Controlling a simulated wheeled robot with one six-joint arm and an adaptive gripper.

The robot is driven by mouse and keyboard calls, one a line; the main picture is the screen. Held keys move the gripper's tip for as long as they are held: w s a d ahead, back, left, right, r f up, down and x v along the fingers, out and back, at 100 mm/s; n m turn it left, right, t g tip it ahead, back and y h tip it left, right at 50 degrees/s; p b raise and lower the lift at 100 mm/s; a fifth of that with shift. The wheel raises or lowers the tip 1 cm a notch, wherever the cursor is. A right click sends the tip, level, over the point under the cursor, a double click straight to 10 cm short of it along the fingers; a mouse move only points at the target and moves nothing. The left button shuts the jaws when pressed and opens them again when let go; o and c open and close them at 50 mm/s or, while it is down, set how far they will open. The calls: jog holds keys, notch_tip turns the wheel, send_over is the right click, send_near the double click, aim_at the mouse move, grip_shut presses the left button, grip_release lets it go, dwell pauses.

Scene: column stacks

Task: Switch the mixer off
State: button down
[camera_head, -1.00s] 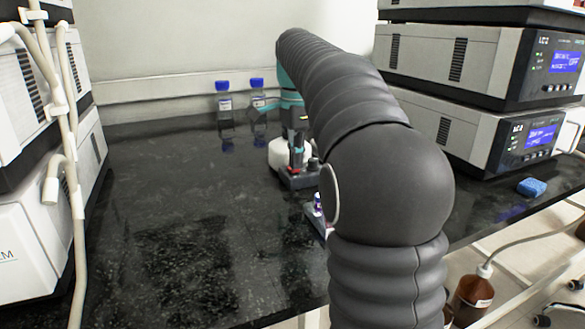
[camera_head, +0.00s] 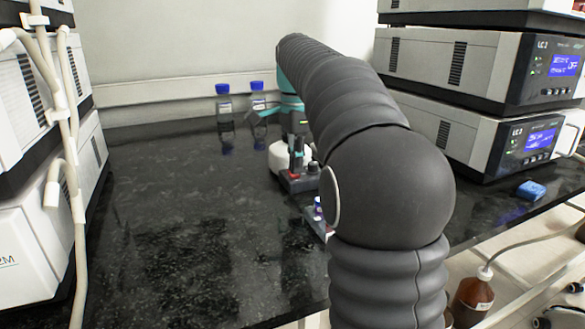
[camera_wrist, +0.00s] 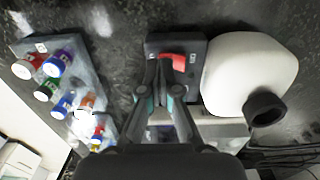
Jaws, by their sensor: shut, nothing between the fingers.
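The mixer is white and rounded (camera_wrist: 245,70), with a black cup (camera_wrist: 265,108), in the wrist view. Beside it is a dark switch box (camera_wrist: 150,45) with a red switch (camera_wrist: 180,62). In the head view the white mixer body (camera_head: 277,157) and the box (camera_head: 302,183) show partly behind my arm. My gripper (camera_wrist: 165,68) is shut and empty, its fingertips over the box close to the red switch; contact cannot be told. In the head view my gripper (camera_head: 297,160) points down above the box. The tips partly hide the switch.
A rack (camera_wrist: 90,85) of several coloured-cap vials stands left of the box in the wrist view. Two blue-capped bottles (camera_head: 223,102) stand by the back wall. Stacked instruments (camera_head: 455,65) flank the right, others (camera_head: 25,235) the left. The bench's left middle is clear.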

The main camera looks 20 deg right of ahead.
aim_at(296, 176)
jog(key=shift+r+p, duration=1.55)
jog(key=shift+r, duration=0.55)
jog(key=shift+s, duration=0.1)
